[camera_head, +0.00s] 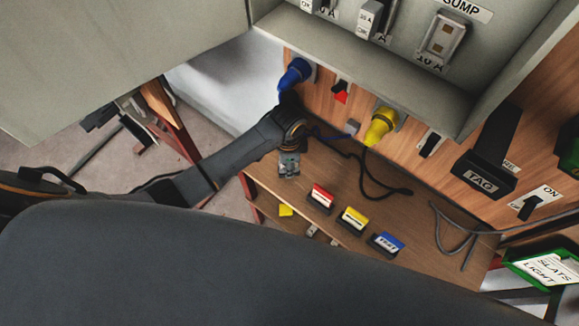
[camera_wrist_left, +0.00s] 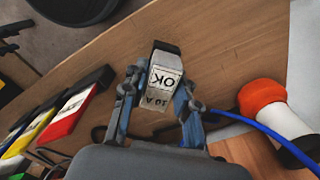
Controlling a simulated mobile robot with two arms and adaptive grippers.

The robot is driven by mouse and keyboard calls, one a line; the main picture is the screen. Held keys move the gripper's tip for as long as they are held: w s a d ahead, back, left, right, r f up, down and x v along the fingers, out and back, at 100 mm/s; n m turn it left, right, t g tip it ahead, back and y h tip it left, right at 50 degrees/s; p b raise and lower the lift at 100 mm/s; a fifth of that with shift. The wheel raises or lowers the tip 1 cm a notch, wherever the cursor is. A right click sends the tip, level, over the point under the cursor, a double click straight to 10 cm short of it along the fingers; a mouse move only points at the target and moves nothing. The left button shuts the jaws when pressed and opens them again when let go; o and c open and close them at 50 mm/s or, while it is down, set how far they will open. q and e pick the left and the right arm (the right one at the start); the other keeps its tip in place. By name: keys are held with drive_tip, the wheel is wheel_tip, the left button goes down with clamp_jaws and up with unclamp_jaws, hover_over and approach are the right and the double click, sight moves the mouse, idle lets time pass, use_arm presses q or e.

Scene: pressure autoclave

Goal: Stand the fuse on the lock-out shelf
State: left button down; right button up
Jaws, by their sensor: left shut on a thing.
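The fuse (camera_wrist_left: 165,72) is a pale block labelled "OK" and "10 A", clear in the left wrist view. My left gripper (camera_wrist_left: 157,100) is shut on it, with one finger on each side. In the head view my left gripper (camera_head: 289,166) points down over the left part of the wooden shelf (camera_head: 375,205), which also shows in the left wrist view (camera_wrist_left: 225,45). I cannot tell whether the fuse touches the shelf. The gripper hides most of the fuse in the head view. My right gripper is not in view.
Red (camera_head: 321,198), yellow (camera_head: 352,219) and blue (camera_head: 386,244) blocks stand along the shelf's front. Dark cable lies behind them. Blue (camera_head: 295,74) and yellow (camera_head: 381,127) plugs are on the back panel. An open grey cabinet (camera_head: 400,75) is above. An orange-and-white cylinder (camera_wrist_left: 272,103) is near the gripper.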

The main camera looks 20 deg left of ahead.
use_arm(q)
drive_tip(key=shift+w+f, duration=0.4)
wheel_tip(320, 180, down, 3)
drive_tip(key=shift+f, duration=0.2)
drive_tip(key=c, duration=1)
unclamp_jaws()
wheel_tip(320, 180, up, 12)
drive_tip(key=shift+r+b, duration=0.1)
drive_tip(key=shift+b, duration=0.25)
